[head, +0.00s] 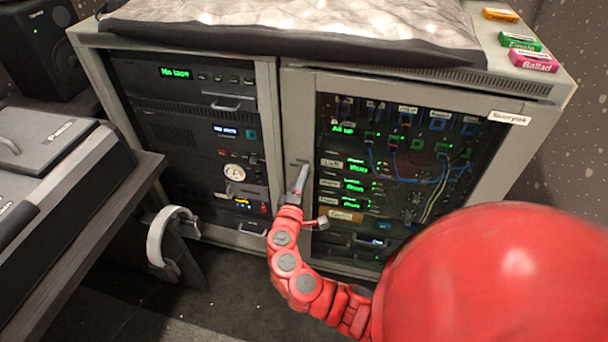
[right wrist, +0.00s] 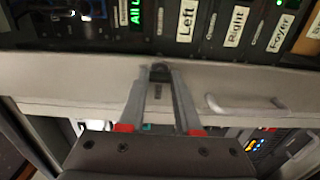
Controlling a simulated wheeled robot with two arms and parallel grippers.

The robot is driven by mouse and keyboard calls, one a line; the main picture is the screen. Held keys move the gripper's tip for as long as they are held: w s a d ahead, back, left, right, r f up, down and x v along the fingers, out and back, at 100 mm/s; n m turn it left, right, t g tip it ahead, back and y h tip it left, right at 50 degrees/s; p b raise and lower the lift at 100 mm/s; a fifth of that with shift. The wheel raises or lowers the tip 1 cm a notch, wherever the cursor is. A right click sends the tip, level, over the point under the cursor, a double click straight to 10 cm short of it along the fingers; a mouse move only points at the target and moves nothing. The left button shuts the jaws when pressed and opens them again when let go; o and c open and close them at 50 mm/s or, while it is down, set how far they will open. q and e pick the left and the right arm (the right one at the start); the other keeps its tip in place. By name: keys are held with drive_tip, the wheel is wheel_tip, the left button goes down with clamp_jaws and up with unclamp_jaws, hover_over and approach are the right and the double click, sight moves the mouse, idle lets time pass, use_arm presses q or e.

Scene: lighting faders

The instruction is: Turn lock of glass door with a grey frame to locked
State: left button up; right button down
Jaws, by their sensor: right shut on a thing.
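The glass door (head: 400,180) has a grey frame (head: 297,115) and closes off the right half of the cabinet; it looks shut. My right gripper (head: 303,170) is at the left upright of that frame, about halfway up. In the right wrist view, its two fingertips (right wrist: 161,72) are closed around the small dark lock (right wrist: 159,71) on the frame. The fingers hide much of the lock, and I cannot tell its turned position. A grey bar handle (right wrist: 245,105) sits on the same upright, below the lock in the head view (head: 316,223). My left gripper is not in view.
Behind the glass are lit modules and cables. The cabinet's left half (head: 190,100) holds dark rack units. A grey headset-like band (head: 165,235) hangs at the desk (head: 90,220) on the left. Coloured cassettes (head: 532,60) lie on the cabinet top. Dark floor is free in front.

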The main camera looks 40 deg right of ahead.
idle(0.6)
drive_tip(key=c, duration=0.6)
unclamp_jaws()
drive_tip(key=shift+a, duration=0.15)
drive_tip(key=v, duration=1.7)
drive_tip(key=shift+s, duration=0.2)
